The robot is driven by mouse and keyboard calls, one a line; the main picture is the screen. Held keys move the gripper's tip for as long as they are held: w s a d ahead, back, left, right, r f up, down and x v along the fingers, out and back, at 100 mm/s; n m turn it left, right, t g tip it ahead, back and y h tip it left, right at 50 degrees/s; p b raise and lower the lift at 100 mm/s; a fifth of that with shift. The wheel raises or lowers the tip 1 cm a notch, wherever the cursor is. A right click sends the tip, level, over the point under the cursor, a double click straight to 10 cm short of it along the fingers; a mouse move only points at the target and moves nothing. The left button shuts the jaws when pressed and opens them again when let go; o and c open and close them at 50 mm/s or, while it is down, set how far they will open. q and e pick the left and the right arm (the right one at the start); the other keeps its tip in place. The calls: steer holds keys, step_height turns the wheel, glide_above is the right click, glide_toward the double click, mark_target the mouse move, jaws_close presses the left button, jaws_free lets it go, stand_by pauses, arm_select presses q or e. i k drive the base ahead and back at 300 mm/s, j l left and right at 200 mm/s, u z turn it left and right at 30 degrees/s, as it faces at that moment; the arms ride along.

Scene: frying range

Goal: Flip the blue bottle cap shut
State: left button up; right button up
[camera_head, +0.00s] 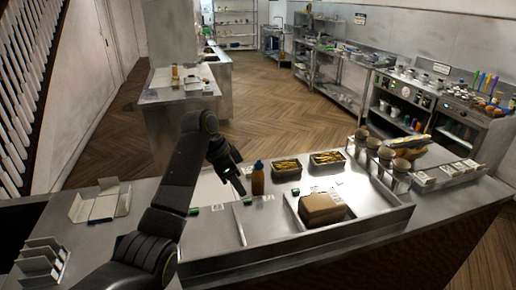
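An amber-brown bottle (258,181) stands upright on the steel counter, left of the metal food trays. Its blue cap (258,165) is on top; at this size I cannot tell whether the flip lid is open or shut. My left gripper (236,184) is just left of the bottle, pointing down and to the right, with its fingers at about the bottle's upper height. Its fingertips look parted and nothing shows between them. I cannot tell whether they touch the bottle. My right gripper is not in view.
A brown box (322,208) sits in the steel tray in front. Paper-wrapped cups (385,158) stand in holders at right. An open white carton (100,203) lies on the left counter.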

mark_target(259, 166)
steer(key=i+l, duration=0.1)
steer(key=i, duration=0.8)
steer(key=i+l, duration=0.1)
steer(key=l, duration=0.45)
